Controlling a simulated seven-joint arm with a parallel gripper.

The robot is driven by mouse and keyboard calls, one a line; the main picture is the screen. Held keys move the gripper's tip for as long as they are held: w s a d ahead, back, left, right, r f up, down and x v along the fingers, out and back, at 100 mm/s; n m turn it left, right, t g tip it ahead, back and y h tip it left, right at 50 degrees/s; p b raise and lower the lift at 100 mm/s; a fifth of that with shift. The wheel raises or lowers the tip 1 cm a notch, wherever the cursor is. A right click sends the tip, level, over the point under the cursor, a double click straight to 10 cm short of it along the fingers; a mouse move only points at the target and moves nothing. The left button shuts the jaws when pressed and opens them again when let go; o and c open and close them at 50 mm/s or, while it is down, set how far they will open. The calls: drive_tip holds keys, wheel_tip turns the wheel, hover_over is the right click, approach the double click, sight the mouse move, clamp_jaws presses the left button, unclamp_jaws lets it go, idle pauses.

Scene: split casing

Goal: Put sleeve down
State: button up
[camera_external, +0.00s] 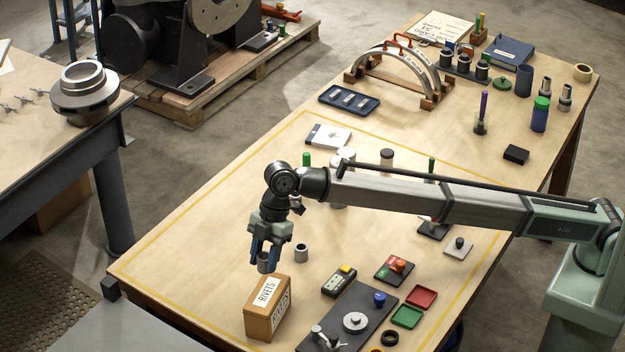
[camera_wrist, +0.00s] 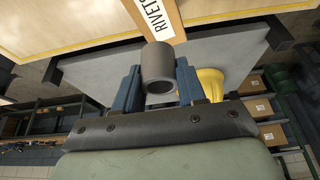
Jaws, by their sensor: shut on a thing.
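The sleeve (camera_external: 264,262) is a short dark grey hollow cylinder. My gripper (camera_external: 268,258) is shut on it, with the blue fingers on either side. In the wrist view the sleeve (camera_wrist: 158,68) sits between the fingertips (camera_wrist: 158,88), its open end facing the camera. In the external view it is beside the top of the rivets box, on the box's upper left. I cannot tell its exact height above the table. A second grey sleeve-like cylinder (camera_external: 301,253) stands on the table to the right of my gripper.
The cardboard rivets box (camera_external: 258,322) stands close in front of my gripper; it also shows in the wrist view (camera_wrist: 163,16). A dark plate with fittings (camera_external: 345,325), a yellow-and-black device (camera_external: 338,281) and red (camera_external: 421,297) and green (camera_external: 407,316) trays lie to the right. Table left of the gripper is clear.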

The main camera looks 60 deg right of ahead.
drive_tip(key=shift+f, duration=3.85)
drive_tip(key=shift+f, duration=0.1)
drive_tip(key=o, duration=1.2)
drive_tip(key=v, duration=1.2)
